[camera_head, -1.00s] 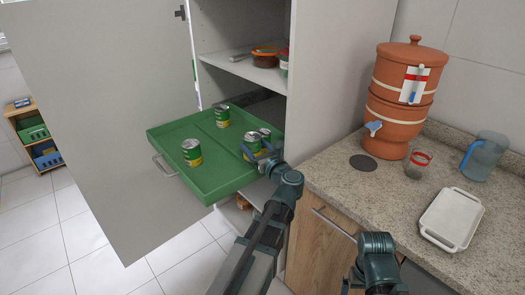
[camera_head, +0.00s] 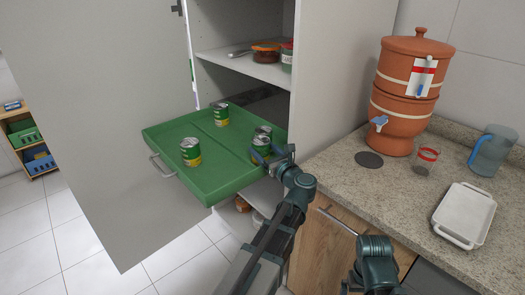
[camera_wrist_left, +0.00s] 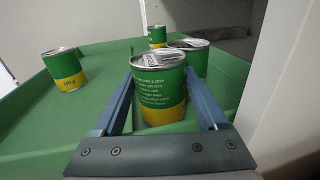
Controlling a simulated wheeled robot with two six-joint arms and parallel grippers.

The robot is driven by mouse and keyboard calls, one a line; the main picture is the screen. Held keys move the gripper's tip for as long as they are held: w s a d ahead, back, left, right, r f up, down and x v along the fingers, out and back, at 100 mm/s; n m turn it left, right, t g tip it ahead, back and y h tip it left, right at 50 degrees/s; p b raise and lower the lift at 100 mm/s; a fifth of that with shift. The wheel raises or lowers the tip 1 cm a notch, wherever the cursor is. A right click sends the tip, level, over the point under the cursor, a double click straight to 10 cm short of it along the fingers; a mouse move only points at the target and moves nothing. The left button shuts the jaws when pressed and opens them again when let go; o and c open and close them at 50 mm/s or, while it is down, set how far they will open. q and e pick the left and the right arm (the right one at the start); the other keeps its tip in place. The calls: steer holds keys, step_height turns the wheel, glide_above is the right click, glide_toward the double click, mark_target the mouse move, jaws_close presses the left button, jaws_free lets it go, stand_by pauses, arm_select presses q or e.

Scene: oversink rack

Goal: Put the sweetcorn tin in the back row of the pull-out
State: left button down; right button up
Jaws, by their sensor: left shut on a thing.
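The green pull-out tray (camera_head: 222,180) is out of the cupboard and carries several similar green-and-yellow tins. My left gripper (camera_head: 268,157) is shut on one tin (camera_head: 261,146) at the tray's right side. In the left wrist view this held tin (camera_wrist_left: 158,90) is upright between the fingers (camera_wrist_left: 164,105); its label text is too small to read, and I cannot tell whether its base touches the tray. Another tin (camera_wrist_left: 197,58) stands close behind it, partly hidden. Two more tins stand apart, one near the front (camera_head: 190,152) and one farther back (camera_head: 221,115). My right gripper is out of view.
The open door (camera_head: 100,120) stands left. The counter (camera_head: 400,190) holds a clay water filter (camera_head: 405,90). The tray's middle has free room.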

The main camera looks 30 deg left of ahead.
arm_select(q)
steer(key=shift+c, duration=1)
jaws_free()
steer(key=shift+s+d+r+p, duration=0.1)
steer(key=shift+r+p, duration=0.1)
steer(key=shift+p, duration=0.1)
steer(key=v, duration=1.1)
steer(key=shift+s+d, duration=0.2)
steer(key=shift+d, duration=0.1)
steer(key=shift+f, duration=0.1)
